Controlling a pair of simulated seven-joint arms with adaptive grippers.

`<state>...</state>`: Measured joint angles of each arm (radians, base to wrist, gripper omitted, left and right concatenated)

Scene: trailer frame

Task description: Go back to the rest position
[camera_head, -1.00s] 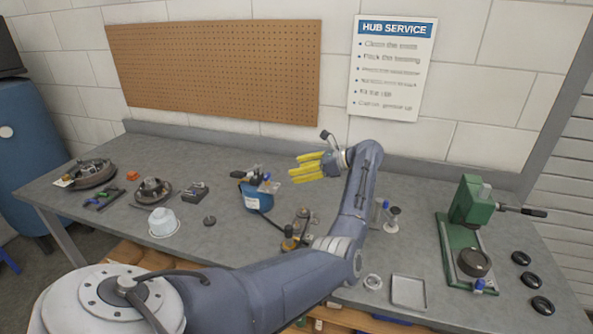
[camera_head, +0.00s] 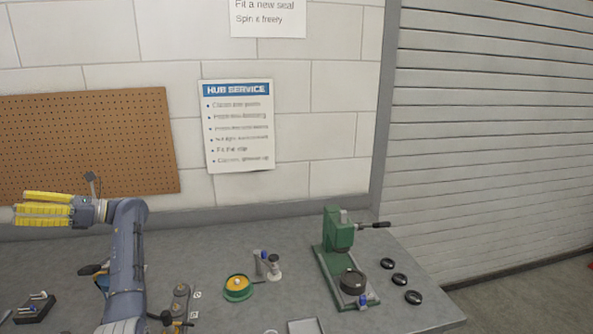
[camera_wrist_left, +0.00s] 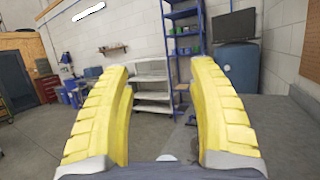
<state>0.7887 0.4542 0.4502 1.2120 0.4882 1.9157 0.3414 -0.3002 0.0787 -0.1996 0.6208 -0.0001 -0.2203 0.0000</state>
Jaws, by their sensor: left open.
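My left gripper (camera_head: 22,208) has yellow ribbed fingers and shows at the left edge of the head view. It is raised above the grey bench, in front of the pegboard, and points left. In the left wrist view its two fingers (camera_wrist_left: 160,110) stand wide apart with nothing between them. My left arm rises from the bottom of the head view to the gripper. My right gripper does not show in these frames.
A green press (camera_head: 340,235) stands on the bench (camera_head: 230,255), with several black rings (camera_head: 400,279) to its right. A green-and-yellow round container (camera_head: 238,287) sits left of it. A pegboard (camera_head: 90,145) hangs behind. The left wrist view shows blue shelving (camera_wrist_left: 185,45) and a blue tank (camera_wrist_left: 240,65).

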